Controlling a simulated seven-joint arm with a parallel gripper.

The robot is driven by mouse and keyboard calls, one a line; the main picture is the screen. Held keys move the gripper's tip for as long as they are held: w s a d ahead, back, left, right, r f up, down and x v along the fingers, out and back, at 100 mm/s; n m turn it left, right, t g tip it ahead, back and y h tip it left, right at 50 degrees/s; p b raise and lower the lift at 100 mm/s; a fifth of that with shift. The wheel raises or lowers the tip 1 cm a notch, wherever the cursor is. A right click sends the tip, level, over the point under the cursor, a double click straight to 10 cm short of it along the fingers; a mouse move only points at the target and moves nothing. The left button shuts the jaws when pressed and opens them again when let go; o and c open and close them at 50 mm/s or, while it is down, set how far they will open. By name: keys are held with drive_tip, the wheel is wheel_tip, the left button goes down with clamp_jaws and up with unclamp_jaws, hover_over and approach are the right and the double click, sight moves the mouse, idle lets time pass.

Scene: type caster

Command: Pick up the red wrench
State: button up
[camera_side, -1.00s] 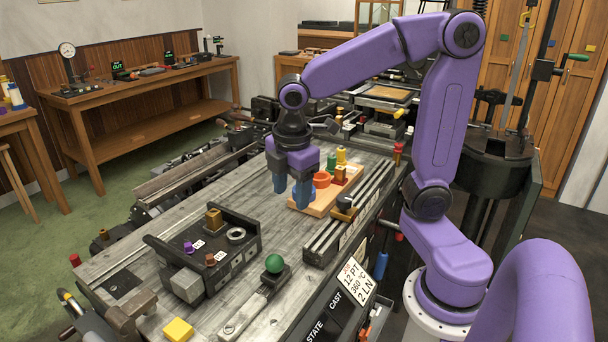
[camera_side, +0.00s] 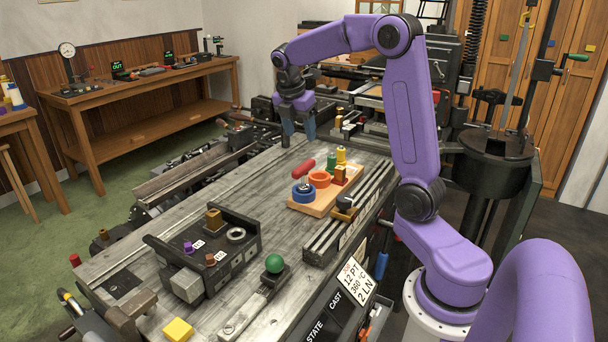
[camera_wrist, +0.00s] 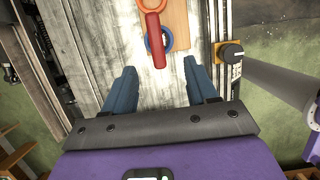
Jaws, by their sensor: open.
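The red wrench (camera_side: 304,168) shows as a red bar-shaped handle tilted above a blue ring (camera_side: 303,193) at the left end of a light wooden board (camera_side: 318,209). In the wrist view the red wrench (camera_wrist: 155,40) lies across the blue ring (camera_wrist: 168,40), ahead of and between the fingers. My gripper (camera_side: 298,137) is open and empty, above the bench and beyond the board, apart from the wrench. In the wrist view my gripper (camera_wrist: 160,78) shows both blue fingers spread. The wrench's lower part is hard to make out.
An orange ring (camera_side: 320,179), a green peg (camera_side: 331,162) and a yellow peg (camera_side: 341,156) stand close by on the board. A dark rail (camera_side: 325,241) with a black knob (camera_side: 344,201) runs beside it.

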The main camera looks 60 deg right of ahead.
sight(304, 165)
drive_tip(key=x, duration=0.9)
drive_tip(key=shift+d+f, duration=0.1)
drive_tip(key=shift+f, duration=0.3)
drive_tip(key=shift+w+a+x, duration=0.1)
drive_tip(key=shift+w+x, duration=0.1)
drive_tip(key=shift+x, duration=1.15)
drive_tip(key=shift+w+a+x, duration=0.1)
drive_tip(key=shift+w+x, duration=0.1)
drive_tip(key=shift+x, duration=1.15)
drive_tip(key=c, duration=1)
clamp_jaws()
